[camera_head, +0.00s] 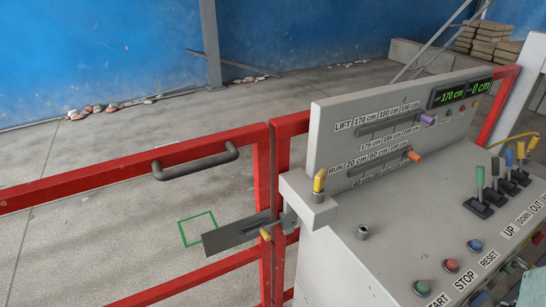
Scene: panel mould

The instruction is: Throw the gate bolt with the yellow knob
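The red gate (110,181) stands at the left, with its end upright beside a red post (281,160). A flat grey bolt plate (228,238) is fixed low on the gate near that upright. A small yellow knob (265,234) sits at the plate's right part, by the gate upright. A short grey metal piece (288,220) shows to the right of the upright, by the post; I cannot tell whether the bolt reaches into it. A dark grey handle (195,163) is on the gate's top rail. My gripper is not identifiable in this view.
A grey control console (395,235) with levers, buttons and a slider panel (330,135) stands right of the gate. A separate yellow-capped part (319,181) rises from its near left corner. A green square outline (197,229) marks the open concrete floor behind the gate.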

